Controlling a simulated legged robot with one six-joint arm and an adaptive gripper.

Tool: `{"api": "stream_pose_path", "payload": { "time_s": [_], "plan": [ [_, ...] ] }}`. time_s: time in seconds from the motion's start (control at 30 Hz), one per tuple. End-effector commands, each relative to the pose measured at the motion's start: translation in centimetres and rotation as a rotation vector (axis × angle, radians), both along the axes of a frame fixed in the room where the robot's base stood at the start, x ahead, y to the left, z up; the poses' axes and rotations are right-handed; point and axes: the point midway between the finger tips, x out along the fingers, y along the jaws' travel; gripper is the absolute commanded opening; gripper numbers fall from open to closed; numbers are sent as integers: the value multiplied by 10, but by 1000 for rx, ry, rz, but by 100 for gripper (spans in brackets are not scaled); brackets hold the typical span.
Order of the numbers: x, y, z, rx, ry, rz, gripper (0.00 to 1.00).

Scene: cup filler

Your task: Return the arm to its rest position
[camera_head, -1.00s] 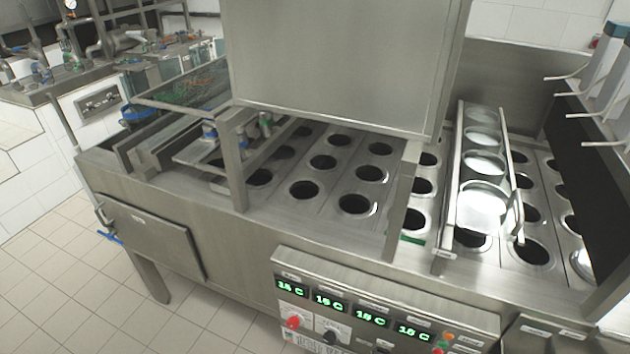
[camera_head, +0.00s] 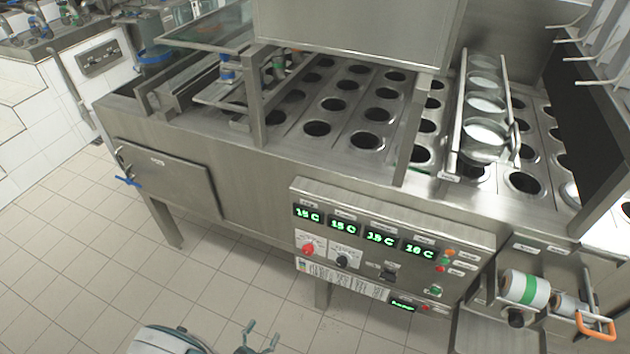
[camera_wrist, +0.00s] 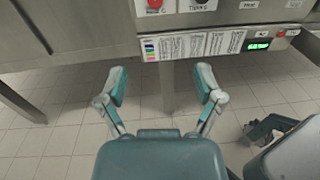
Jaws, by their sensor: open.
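My gripper (camera_wrist: 163,88) shows in the wrist view with its two teal and grey fingers spread wide and nothing between them. It points toward the lower front of the steel cup filler, below the control panel (camera_wrist: 215,42). In the head view my gripper (camera_head: 262,337) is at the bottom edge, low over the tiled floor and in front of the machine, with a clear gap to it. Part of my arm is cut off by the frame there.
The cup filler (camera_head: 240,150) has rows of round holes on top and a panel (camera_head: 375,245) with green displays. A roller with an orange handle (camera_head: 597,325) sticks out at the lower right. The tiled floor (camera_head: 90,250) at left is clear.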

Motion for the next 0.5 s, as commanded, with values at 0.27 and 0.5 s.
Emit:
{"api": "stream_pose_path", "payload": {
  "time_s": [0.27,0.5],
  "plan": [
    [18,-8,31,79,7,-132,85],
    [39,-26,73,198,14,-314,85]
  ]
}}
